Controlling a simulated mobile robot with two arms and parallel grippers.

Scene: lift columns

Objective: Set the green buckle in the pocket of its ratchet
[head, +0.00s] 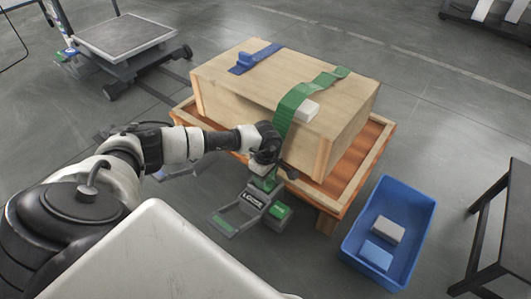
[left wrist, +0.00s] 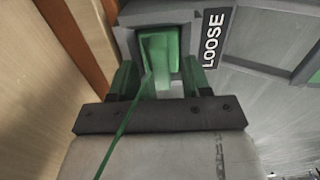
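My left gripper (head: 266,172) is low at the front side of the wooden crate, just above the grey and green ratchet (head: 254,199) with a label on it. In the left wrist view the left gripper (left wrist: 160,82) has a finger on each side of the green buckle (left wrist: 160,52), and looks shut on it. The buckle is framed by the grey pocket walls of the ratchet (left wrist: 190,20), beside a "LOOSE" label; how deep it sits cannot be told. The green strap (head: 290,102) runs over the crate down to the gripper. My right gripper is out of view.
The wooden crate (head: 230,100) stands on an orange-brown pallet (head: 345,180). A blue bin (head: 415,215) with two blocks stands right, near a dark table (head: 505,210). A wheeled cart (head: 125,38) stands back left.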

